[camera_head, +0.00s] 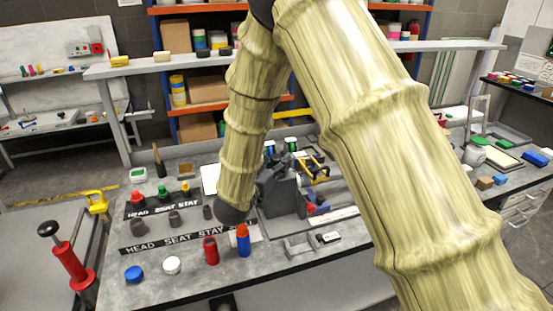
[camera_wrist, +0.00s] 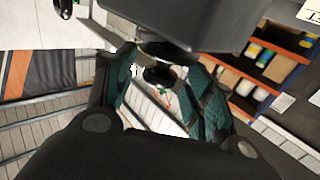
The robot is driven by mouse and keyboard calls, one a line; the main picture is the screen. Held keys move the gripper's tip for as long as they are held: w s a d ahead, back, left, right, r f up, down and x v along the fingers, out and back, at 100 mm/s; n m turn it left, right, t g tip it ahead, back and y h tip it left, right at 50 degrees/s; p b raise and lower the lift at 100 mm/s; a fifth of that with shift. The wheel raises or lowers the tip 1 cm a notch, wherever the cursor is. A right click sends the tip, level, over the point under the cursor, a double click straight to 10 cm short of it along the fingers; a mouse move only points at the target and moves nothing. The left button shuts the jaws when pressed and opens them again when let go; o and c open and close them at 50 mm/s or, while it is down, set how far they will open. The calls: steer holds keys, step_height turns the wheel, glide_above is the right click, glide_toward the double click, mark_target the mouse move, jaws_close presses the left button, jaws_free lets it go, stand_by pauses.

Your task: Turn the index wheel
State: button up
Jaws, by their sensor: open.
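My gripper (camera_wrist: 162,88) is open in the wrist view, with one dark green finger on each side. A dark round part (camera_wrist: 158,75) shows between the fingers, below a dark grey block (camera_wrist: 195,22). It may be the index wheel, but I cannot tell for sure. I cannot tell whether the fingers touch it. In the head view my gripper (camera_head: 266,190) is mostly hidden behind my sleeved arm, just left of a grey fixture (camera_head: 283,196) on the bench. No index wheel shows clearly in the head view.
The bench (camera_head: 185,287) has a red cylinder (camera_head: 211,251), a blue one with an orange top (camera_head: 243,241), a blue cap (camera_head: 134,273) and a white cap (camera_head: 172,265) at the front. Labelled strips with coloured knobs lie left. Shelving rises behind.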

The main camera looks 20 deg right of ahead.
steer(key=v, duration=1)
steer(key=shift+s, duration=0.1)
